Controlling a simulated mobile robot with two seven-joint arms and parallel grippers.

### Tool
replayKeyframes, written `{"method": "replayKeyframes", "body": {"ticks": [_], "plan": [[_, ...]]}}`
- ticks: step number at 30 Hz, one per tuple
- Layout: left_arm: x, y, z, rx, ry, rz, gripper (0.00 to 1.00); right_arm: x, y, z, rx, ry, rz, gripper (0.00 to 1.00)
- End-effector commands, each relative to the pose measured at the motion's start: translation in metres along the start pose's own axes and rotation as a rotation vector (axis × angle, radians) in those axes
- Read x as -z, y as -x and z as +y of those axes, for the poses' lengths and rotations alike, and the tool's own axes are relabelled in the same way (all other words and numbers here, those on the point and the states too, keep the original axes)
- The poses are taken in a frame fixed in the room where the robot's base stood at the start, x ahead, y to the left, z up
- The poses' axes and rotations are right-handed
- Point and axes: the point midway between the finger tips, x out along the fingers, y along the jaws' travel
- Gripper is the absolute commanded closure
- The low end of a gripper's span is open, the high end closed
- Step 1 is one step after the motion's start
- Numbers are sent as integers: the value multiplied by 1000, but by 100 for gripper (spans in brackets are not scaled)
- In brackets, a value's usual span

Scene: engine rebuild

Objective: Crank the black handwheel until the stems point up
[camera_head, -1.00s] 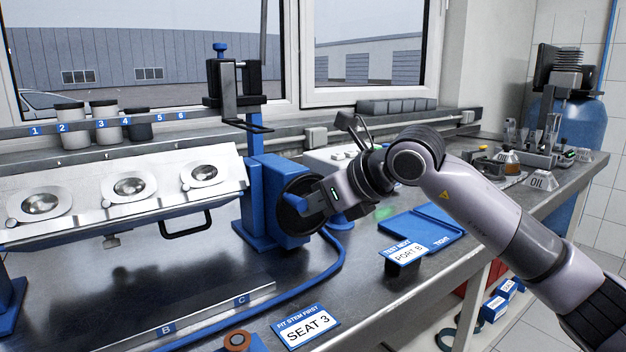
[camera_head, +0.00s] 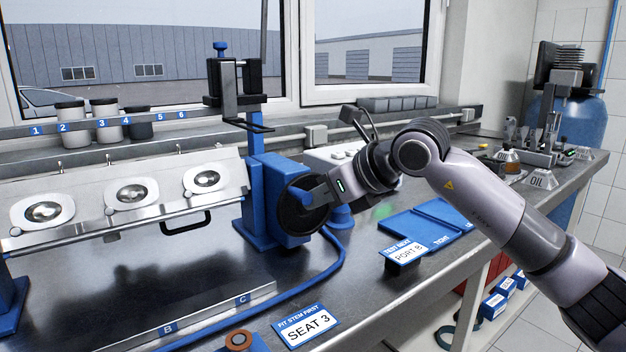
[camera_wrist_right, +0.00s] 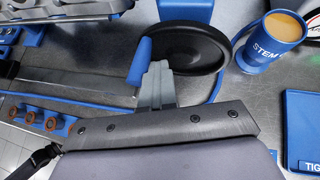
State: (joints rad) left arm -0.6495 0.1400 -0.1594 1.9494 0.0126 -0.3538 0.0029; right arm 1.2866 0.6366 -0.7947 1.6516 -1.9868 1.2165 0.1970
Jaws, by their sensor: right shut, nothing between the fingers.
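The black handwheel (camera_head: 303,222) is on the blue gearbox post at the right end of the tilted metal cylinder head (camera_head: 90,190). Round valve faces show on the head's front; I cannot make out the stems. My right gripper (camera_head: 312,194) is at the wheel's upper rim, partly covering it. In the right wrist view its grey fingers (camera_wrist_right: 157,72) are shut with nothing between them, right beside the blue crank handle (camera_wrist_right: 140,62) in front of the wheel (camera_wrist_right: 192,52). I cannot tell whether they touch the handle. My left gripper is not in view.
A blue cup marked STEM (camera_wrist_right: 268,50) stands right of the wheel. A blue hose (camera_head: 335,255) curves along the bench below it.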

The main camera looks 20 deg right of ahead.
Motion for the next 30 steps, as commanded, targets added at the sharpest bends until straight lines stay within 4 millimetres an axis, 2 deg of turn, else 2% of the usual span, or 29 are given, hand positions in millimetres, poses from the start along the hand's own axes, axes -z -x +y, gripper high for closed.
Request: {"method": "replayKeyframes", "body": {"ticks": [1, 30], "plan": [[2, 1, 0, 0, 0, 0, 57, -22, 12, 11, -25, 17, -61, 100], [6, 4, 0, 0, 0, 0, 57, -26, 19, -4, -24, 18, -61, 100]]}}
